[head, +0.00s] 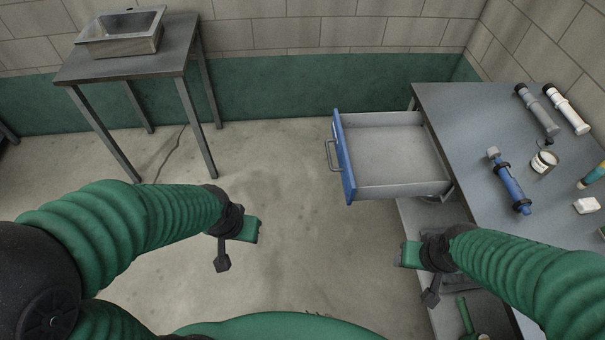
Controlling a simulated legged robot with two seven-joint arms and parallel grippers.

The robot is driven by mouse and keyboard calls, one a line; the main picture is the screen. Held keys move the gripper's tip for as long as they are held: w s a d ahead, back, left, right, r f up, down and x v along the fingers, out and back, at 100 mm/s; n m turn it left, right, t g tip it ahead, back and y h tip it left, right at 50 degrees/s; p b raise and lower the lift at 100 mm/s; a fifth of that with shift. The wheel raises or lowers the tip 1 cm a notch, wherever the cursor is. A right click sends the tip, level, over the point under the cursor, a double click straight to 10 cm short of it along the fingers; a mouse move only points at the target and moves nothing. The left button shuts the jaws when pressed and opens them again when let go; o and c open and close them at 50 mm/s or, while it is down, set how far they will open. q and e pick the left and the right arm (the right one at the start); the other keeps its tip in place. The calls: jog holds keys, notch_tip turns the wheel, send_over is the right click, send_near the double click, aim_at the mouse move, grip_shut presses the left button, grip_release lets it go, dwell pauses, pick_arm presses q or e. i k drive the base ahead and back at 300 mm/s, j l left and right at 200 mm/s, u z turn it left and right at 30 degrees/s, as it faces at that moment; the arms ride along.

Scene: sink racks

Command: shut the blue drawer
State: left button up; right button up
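The blue drawer (343,157) stands pulled out to the left from under the right-hand table. Its blue front faces left and carries a metal bar handle (330,154). The grey inside looks empty. My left gripper (240,243) is over the floor, left of and nearer than the drawer, not touching it. My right gripper (418,268) is nearer than the drawer, by the table's near left side, apart from the drawer. I cannot tell whether the fingers of either gripper are open or shut.
The grey table (470,110) holds a blue cylindrical tool (510,187), a grey tube (538,110), a white tube (567,108), a round tin (544,162) and a white block (586,206). A side table (185,45) with a metal basin (120,35) stands back left. The floor (270,180) between is clear.

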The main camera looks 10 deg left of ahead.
aim_at(382, 156)
jog(key=i+l, duration=0.8)
